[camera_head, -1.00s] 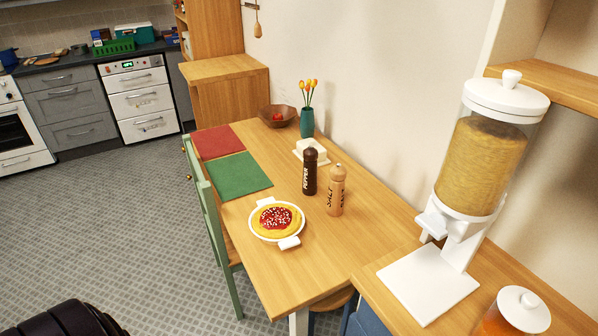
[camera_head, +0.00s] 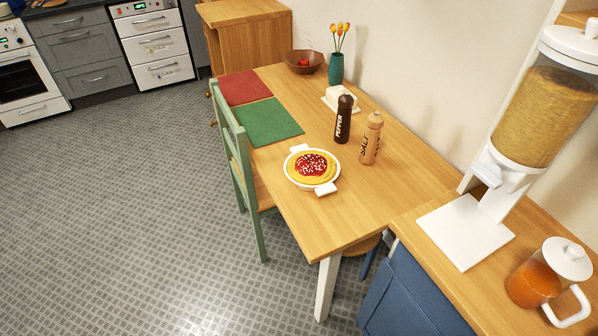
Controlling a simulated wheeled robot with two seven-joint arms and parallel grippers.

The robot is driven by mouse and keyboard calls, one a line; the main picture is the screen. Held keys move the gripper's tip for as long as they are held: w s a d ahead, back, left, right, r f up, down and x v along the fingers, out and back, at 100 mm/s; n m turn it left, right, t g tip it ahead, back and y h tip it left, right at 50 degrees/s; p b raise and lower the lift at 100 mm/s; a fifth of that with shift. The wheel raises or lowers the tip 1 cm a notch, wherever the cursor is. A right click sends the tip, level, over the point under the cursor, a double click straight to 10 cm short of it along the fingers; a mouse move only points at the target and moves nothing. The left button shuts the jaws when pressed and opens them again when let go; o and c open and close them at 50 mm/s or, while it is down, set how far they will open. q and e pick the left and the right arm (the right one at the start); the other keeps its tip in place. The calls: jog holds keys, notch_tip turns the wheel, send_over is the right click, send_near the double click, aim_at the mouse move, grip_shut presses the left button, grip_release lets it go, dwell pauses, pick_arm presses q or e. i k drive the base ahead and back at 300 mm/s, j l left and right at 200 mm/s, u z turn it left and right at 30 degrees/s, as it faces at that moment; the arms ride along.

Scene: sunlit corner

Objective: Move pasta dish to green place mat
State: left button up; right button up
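The pasta dish (camera_head: 312,169) is a white round dish with two handles, filled with yellow pasta and red sauce. It sits on the wooden table (camera_head: 375,205), near the table's left edge. The green place mat (camera_head: 268,122) lies flat on the table beyond the dish, up and to the left, with bare wood between them. Nothing is on the mat. Neither of my grippers shows in the view.
A red mat (camera_head: 243,87) lies beyond the green one. The pepper mill (camera_head: 344,119) and salt mill (camera_head: 371,139) stand right of the dish. A green chair (camera_head: 238,165) is against the table's left side. A pasta dispenser (camera_head: 525,130) and orange jug (camera_head: 540,280) stand on the right counter.

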aim_at(267, 120)
jog(key=j+z, duration=0.1)
jog(key=z, duration=0.65)
jog(key=j+z, duration=0.3)
jog(key=j, duration=0.15)
jog(key=j+z, duration=0.35)
jog(key=k+j+z, duration=0.3)
jog(key=j, duration=0.25)
jog(key=j+z, duration=0.3)
jog(key=j, duration=0.15)
jog(key=k, duration=0.05)
